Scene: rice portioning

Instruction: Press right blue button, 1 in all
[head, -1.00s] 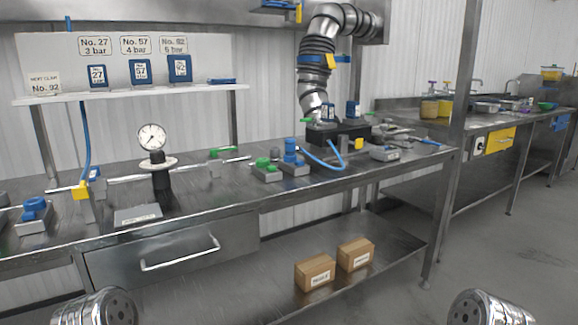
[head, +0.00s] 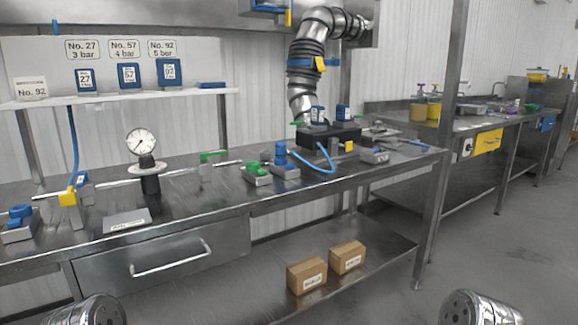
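A blue button (head: 281,154) on a small grey box stands towards the right of the steel bench, just right of a green button (head: 253,168) on a similar box. Another blue button (head: 20,212) on a grey box is at the bench's far left. Neither gripper shows; only rounded metal parts of my arms appear at the bottom left and bottom right corners, well apart from the buttons. Nothing covers the right blue button.
A pressure gauge (head: 141,143) stands on the bench (head: 190,212) with pipes beside it. A black block (head: 330,136) sits under a steel duct. A shelf (head: 140,98) holds numbered blue cards. Two cardboard boxes (head: 307,276) lie on the lower shelf. Open floor lies at right.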

